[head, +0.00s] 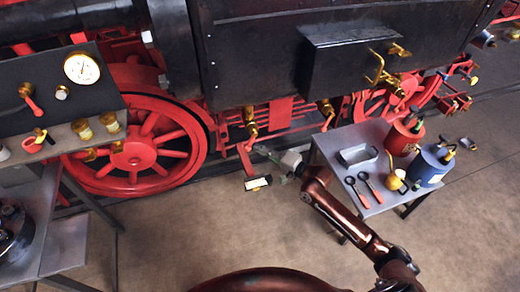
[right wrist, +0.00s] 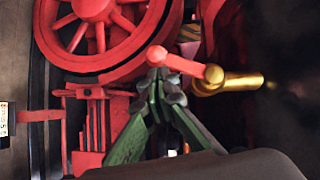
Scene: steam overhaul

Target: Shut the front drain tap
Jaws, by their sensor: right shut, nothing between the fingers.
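A brass drain tap (head: 251,120) sits low under the black boiler side, just right of the big red wheel. A second brass tap (head: 326,107) hangs further right; no label tells which is the front one. My right gripper (head: 262,151) is just below the left tap, its green fingers shut and empty. In the right wrist view the shut fingertips (right wrist: 168,82) are just below a red ball-ended lever (right wrist: 185,64), which lies crosswise, slightly tilted, from a brass tap body (right wrist: 232,83). I cannot tell whether they touch. My left gripper is not in view.
A small grey table (head: 370,205) with a tray (head: 358,155), spanners, a red can (head: 402,138) and a blue can (head: 430,166) stands close right of my right arm. A white-labelled plate (head: 258,183) is below the gripper. A gauge panel (head: 60,105) is at left. Open floor lies in front.

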